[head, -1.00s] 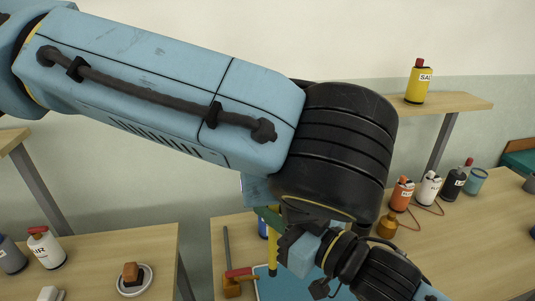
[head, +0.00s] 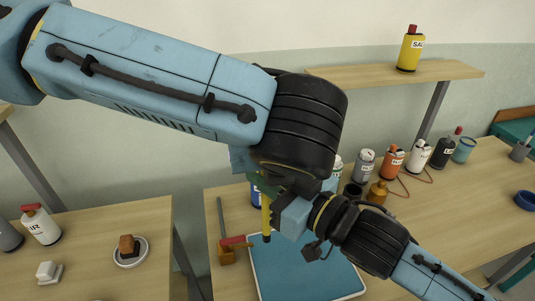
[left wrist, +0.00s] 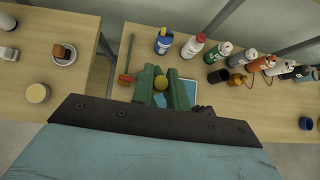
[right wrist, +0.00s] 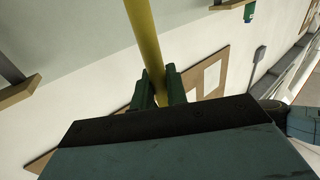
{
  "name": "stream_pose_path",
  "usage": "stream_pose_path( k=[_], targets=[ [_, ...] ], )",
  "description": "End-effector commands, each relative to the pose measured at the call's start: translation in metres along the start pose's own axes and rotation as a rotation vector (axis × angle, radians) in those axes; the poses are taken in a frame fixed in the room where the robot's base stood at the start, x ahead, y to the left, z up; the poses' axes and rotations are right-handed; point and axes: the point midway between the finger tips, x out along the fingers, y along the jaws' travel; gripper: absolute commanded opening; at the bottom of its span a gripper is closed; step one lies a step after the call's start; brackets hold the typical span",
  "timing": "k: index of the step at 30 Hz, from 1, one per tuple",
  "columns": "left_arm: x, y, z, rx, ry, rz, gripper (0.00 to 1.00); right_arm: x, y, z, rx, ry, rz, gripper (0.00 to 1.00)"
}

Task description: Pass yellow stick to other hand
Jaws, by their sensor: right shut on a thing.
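The yellow stick (head: 266,215) stands roughly upright above the table in the head view. My right gripper (head: 272,203) is shut on it; in the right wrist view the stick (right wrist: 148,45) runs up from between the green fingers (right wrist: 160,92). My left gripper (head: 262,186) is at the stick's upper part, just above my right gripper. In the left wrist view the stick's round yellow end (left wrist: 160,83) lies between the left fingers (left wrist: 162,90), which look apart; any contact is hard to tell. Black wrist parts partly hide both grippers in the head view.
Several bottles, such as the orange one (head: 391,162), stand behind right. A dish (head: 131,252) sits on the left table, across a gap.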

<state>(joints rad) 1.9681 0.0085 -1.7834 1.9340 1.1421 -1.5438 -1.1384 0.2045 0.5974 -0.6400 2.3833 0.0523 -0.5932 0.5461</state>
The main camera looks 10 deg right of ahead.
Motion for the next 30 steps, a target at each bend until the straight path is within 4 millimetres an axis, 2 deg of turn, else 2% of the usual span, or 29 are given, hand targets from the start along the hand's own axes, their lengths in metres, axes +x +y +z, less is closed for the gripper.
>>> stream_pose_path(
  k=[3,4,9,17,20,23,26,30],
  targets=[
    [-0.002,-0.004,-0.001,0.003,0.001,-0.014,0.00,0.000,-0.003,0.000,0.003,0.002,-0.007,0.00],
    [-0.002,-0.004,-0.001,0.003,0.001,-0.015,0.00,0.000,-0.003,0.000,0.003,0.002,-0.008,0.18],
    [-0.002,-0.004,-0.001,0.003,0.001,-0.013,0.00,0.000,-0.003,0.000,0.003,0.002,-0.007,0.40],
    [-0.002,-0.003,-0.001,0.002,0.001,-0.010,0.00,0.000,-0.002,0.001,0.003,-0.001,-0.006,0.40],
    [-0.002,-0.003,-0.001,0.002,0.001,-0.010,0.00,-0.001,-0.001,0.012,0.014,-0.023,-0.007,0.40],
    [-0.001,-0.003,-0.001,0.002,0.001,-0.010,0.00,-0.006,0.000,0.041,0.043,-0.081,-0.013,0.40],
    [-0.001,-0.003,-0.001,0.002,0.001,-0.009,0.00,-0.017,0.001,0.086,0.091,-0.167,-0.022,0.40],
    [-0.001,-0.003,-0.001,0.002,0.001,-0.009,0.00,-0.044,-0.003,0.158,0.176,-0.303,-0.033,0.40]
  ],
)
